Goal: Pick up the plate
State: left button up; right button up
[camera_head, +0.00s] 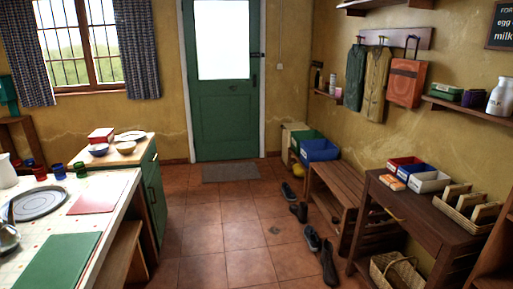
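A pale, flat plate (130,135) lies at the back of the small green cabinet's wooden top (142,150), left of the middle of the head view. Two bowls sit in front of it, a blue one (98,150) and a tan one (126,147). A red and white box (101,135) stands to its left. A larger grey round disc (40,202) lies on the near counter; I cannot tell if it is a plate. Neither of my grippers is in view.
The near counter (112,181) holds red and green boards, cups and a kettle (8,236). The tiled floor (225,235) is clear in the middle. Shoes (328,262), a wooden bench (338,190) and a dark table (405,205) line the right side.

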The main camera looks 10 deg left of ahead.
aim_at(130, 136)
jog(key=i+j+u, duration=0.15)
jog(key=i+u, duration=0.2)
jog(key=i, duration=0.15)
jog(key=i+u, duration=0.35)
jog(key=i, duration=0.2)
jog(key=i+l+u, duration=0.2)
jog(key=i+u, duration=0.15)
jog(key=i, duration=0.15)
jog(key=i+l+u, duration=0.75)
jog(key=i, duration=0.2)
